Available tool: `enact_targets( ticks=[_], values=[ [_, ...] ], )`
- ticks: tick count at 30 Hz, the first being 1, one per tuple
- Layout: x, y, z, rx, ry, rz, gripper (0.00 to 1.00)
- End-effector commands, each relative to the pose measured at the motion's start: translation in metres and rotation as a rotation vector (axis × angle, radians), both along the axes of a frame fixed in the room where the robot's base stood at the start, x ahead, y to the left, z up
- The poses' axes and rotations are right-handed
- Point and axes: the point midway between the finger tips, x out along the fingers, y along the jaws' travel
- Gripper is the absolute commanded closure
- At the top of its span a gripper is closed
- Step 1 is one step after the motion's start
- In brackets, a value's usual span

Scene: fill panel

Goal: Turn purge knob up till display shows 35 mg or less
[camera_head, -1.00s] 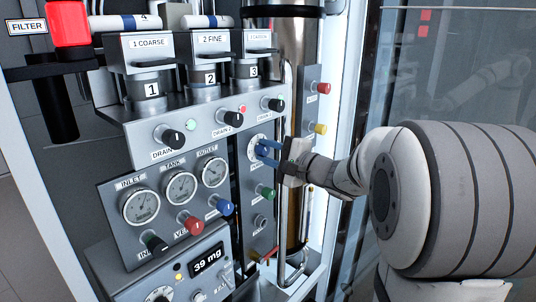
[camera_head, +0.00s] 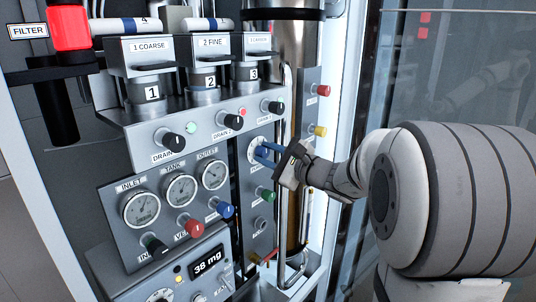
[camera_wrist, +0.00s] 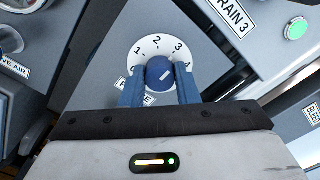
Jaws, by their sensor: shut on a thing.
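The purge knob (camera_wrist: 160,71) is a dark blue knob on a white numbered dial (camera_wrist: 157,46) in the wrist view. Its pointer line slants toward the upper right, near the 3 and 4. The label below the dial is mostly hidden by my fingers. My gripper (camera_wrist: 160,88) is shut on the knob, with a blue finger on each side. In the head view the knob (camera_head: 262,153) sits on the narrow grey panel, with my gripper (camera_head: 268,154) at it from the right. The display (camera_head: 207,262) at the lower left reads 38 mg.
A green knob (camera_head: 267,195) is below the purge knob. Gauges (camera_head: 179,190) and several drain knobs are left and above. A steel cylinder (camera_head: 287,50) stands behind.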

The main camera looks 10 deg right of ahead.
Motion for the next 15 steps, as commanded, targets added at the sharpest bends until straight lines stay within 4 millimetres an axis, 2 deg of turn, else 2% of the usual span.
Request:
enact_targets(
  ticks=[8,9,15],
  values=[
    [-0.0002,0.0001,-0.0013,0.0,0.002,0.001,0.95],
    [-0.0002,0.0001,-0.0013,0.0,0.002,0.001,0.7],
    [-0.0002,0.0001,-0.0008,-0.001,0.001,0.0,0.54]
  ],
)
